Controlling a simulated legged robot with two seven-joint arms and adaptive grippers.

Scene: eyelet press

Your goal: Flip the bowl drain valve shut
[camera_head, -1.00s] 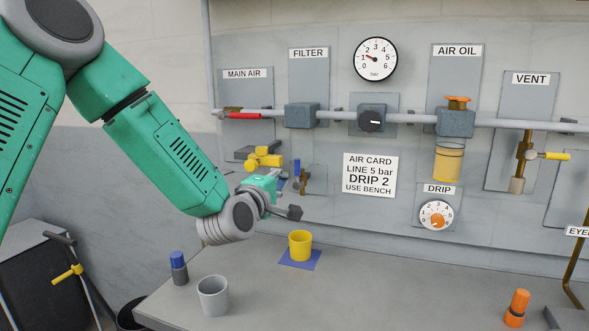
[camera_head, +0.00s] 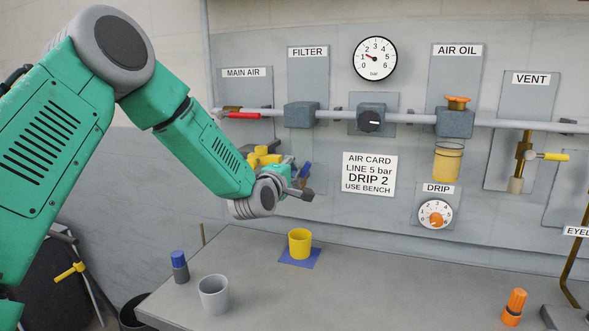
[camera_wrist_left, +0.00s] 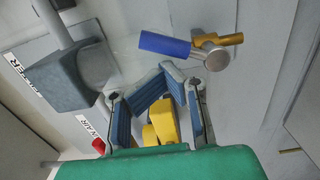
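The drain valve under the filter has a blue lever (camera_wrist_left: 165,45) and a brass body (camera_wrist_left: 230,39), clear in the left wrist view. In the head view its blue lever (camera_head: 304,170) shows just above my left gripper (camera_head: 306,193). In the left wrist view my left gripper (camera_wrist_left: 165,80) has its fingertips together with nothing held between them. The tips are close to the lever but appear apart from it. My right gripper is not in view.
A yellow fitting (camera_head: 262,156) sits on the wall left of the valve, behind my fingers in the wrist view. The filter block (camera_head: 301,115) and pipe are above. On the bench stand a yellow cup (camera_head: 300,243), a grey cup (camera_head: 213,295) and a blue-capped bottle (camera_head: 180,267).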

